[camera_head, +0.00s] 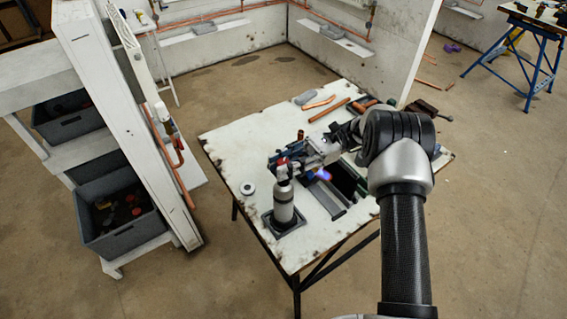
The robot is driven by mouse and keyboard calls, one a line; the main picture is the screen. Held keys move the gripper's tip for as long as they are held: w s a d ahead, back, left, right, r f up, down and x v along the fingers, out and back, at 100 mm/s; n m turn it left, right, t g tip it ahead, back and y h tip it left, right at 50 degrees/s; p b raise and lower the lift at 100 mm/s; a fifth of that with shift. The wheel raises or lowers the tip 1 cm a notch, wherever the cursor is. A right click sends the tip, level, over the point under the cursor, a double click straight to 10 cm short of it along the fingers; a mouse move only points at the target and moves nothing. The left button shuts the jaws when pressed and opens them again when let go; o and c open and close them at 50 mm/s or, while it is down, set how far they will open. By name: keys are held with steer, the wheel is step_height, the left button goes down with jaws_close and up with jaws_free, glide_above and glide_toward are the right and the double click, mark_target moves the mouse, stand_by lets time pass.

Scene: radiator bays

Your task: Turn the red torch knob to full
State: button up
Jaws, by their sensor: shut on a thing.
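The torch (283,203) stands upright at the left part of the white worktable (230,137), its light grey cylinder set in a dark square base. The red knob (282,161) shows at the top of the torch, partly hidden by my gripper. My gripper (287,165) reaches in from the right and is shut on the red knob. A small blue-violet flame (323,174) glows to the right of the torch head. How far the knob is turned cannot be told from this view.
A white roll (248,188) lies left of the torch. Copper pipes (328,111) lie at the table's back. A dark tray with grey rails lies right of the torch. A shelf with grey bins (125,222) stands left; a blue trestle (540,62) stands far right.

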stand_by(0.3)
steer(key=o, duration=1.1)
steer(key=shift+m+t, duration=0.3)
steer(key=shift+t, duration=0.1)
